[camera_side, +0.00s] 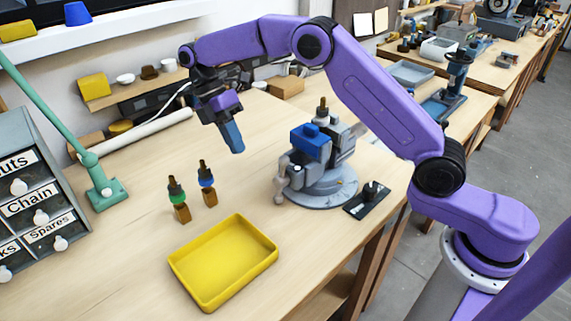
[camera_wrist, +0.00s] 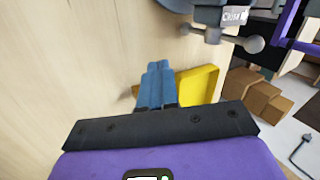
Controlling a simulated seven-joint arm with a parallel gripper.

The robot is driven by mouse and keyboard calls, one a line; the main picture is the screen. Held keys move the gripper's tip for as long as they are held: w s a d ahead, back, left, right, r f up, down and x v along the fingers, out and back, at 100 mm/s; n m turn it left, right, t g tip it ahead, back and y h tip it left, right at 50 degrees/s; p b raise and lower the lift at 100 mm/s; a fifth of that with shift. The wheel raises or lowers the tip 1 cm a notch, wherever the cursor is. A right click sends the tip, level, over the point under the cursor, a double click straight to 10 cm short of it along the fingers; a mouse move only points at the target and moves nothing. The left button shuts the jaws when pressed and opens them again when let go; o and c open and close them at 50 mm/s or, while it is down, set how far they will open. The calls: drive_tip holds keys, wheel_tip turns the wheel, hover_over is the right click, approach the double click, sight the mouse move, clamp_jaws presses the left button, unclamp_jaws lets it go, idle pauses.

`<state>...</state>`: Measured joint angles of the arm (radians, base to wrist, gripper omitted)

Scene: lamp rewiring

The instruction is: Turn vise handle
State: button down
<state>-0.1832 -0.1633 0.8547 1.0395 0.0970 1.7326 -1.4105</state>
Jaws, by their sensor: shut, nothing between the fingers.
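The grey vise (camera_side: 325,188) stands on a round base at the right side of the bench, with a blue block (camera_side: 312,142) at its top. Its handle (camera_side: 279,188) has a ball end and hangs on the vise's left side. In the wrist view the vise (camera_wrist: 208,14) is cut off by the top edge, and the handle's ball (camera_wrist: 253,44) shows at upper right. My gripper (camera_side: 236,148) points down with blue fingers, in the air to the left of the vise and apart from the handle. The fingers (camera_wrist: 158,70) are together, with nothing held.
A yellow tray (camera_side: 182,274) lies at the front. Two small lamp sockets on wooden blocks, one green-banded (camera_side: 177,198) and one blue-banded (camera_side: 207,182), stand left of centre. A black plate (camera_side: 354,208) lies right of the vise. A green lamp arm (camera_side: 104,190) and drawers (camera_side: 38,200) stand left.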

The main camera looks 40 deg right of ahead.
drive_tip(key=s+r+m+t, duration=0.1)
drive_tip(key=s+r+m, duration=0.15)
drive_tip(key=s, duration=0.45)
drive_tip(key=s+r+m+t, duration=0.1)
drive_tip(key=s+r+t, duration=0.15)
drive_tip(key=s, duration=0.45)
drive_tip(key=s+d+f+m+t, duration=0.1)
drive_tip(key=s+d+m, duration=0.1)
drive_tip(key=s+d, duration=0.4)
drive_tip(key=s+d+f+m+t+y, duration=0.1)
drive_tip(key=s+d, duration=0.5)
drive_tip(key=s, duration=0.8)
drive_tip(key=shift+d+f+m, duration=0.2)
drive_tip(key=shift+f+m, duration=0.25)
drive_tip(key=shift+f, duration=0.2)
drive_tip(key=c, duration=1.4)
unclamp_jaws()
drive_tip(key=shift+s+d, duration=0.15)
drive_tip(key=shift+s, duration=0.05)
drive_tip(key=o, duration=0.4)
drive_tip(key=shift+w+a+r, duration=0.1)
drive_tip(key=shift+w+a, duration=0.1)
drive_tip(key=shift+w, duration=0.05)
drive_tip(key=n, duration=1.2)
approach(283, 156)
drive_tip(key=shift+g+h, duration=0.25)
drive_tip(key=shift+h, duration=0.05)
wheel_tip(283, 156, down, 11)
drive_tip(key=shift+s+f, duration=0.1)
